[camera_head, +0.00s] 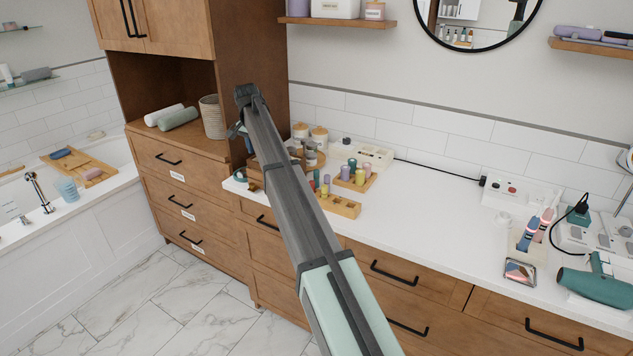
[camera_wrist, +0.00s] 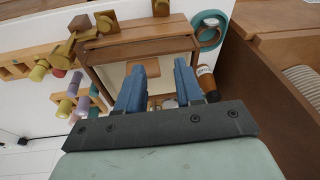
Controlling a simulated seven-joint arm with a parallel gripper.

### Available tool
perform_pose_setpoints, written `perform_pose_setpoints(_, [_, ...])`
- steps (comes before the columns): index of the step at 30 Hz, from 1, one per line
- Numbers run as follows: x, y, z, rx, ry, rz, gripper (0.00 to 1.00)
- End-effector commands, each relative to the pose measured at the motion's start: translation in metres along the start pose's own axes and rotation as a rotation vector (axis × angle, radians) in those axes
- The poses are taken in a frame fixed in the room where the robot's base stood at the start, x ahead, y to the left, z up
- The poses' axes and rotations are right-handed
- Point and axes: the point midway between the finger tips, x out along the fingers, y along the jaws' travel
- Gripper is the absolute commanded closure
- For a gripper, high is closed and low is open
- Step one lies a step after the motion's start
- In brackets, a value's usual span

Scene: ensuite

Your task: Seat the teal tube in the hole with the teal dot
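Slim coloured tubes stand on the counter in the head view. A teal tube (camera_head: 352,164) stands among purple and yellow ones at a wooden holder (camera_head: 369,183), and another teal-looking piece (camera_head: 316,175) is left of it. A wooden block with holes (camera_head: 341,206) lies in front; no teal dot can be made out. In the wrist view, a teal piece (camera_wrist: 94,92) shows left of my fingers, beside purple and yellow tubes. My gripper (camera_wrist: 160,88) is open, with nothing between its blue fingers. It is apart from the tubes, over a wooden tray (camera_wrist: 140,45). My arm hides part of the counter.
A tall wooden cabinet (camera_head: 250,60) stands left of the counter, close to my gripper. A brown bottle (camera_wrist: 207,82) and a teal ring-shaped object (camera_wrist: 209,27) are near the tray. The counter's middle (camera_head: 430,195) is clear. A teal hair dryer (camera_head: 598,282) lies at the right.

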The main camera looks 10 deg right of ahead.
Motion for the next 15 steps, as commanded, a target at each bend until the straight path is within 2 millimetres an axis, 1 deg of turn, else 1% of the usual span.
perform_pose_setpoints(1, [-0.006, 0.012, -0.019, 0.046, -0.013, 0.010, 0.64])
perform_pose_setpoints(5, [-0.013, 0.051, -0.055, 0.165, -0.062, 0.044, 0.64])
perform_pose_setpoints(6, [-0.014, 0.065, -0.067, 0.202, -0.079, 0.056, 0.64])
perform_pose_setpoints(8, [-0.015, 0.087, -0.082, 0.259, -0.106, 0.075, 0.64])
perform_pose_setpoints(9, [-0.014, 0.102, -0.091, 0.295, -0.124, 0.088, 0.64])
perform_pose_setpoints(12, [-0.013, 0.131, -0.108, 0.366, -0.161, 0.113, 0.64])
perform_pose_setpoints(15, [-0.013, 0.152, -0.119, 0.414, -0.186, 0.131, 0.64])
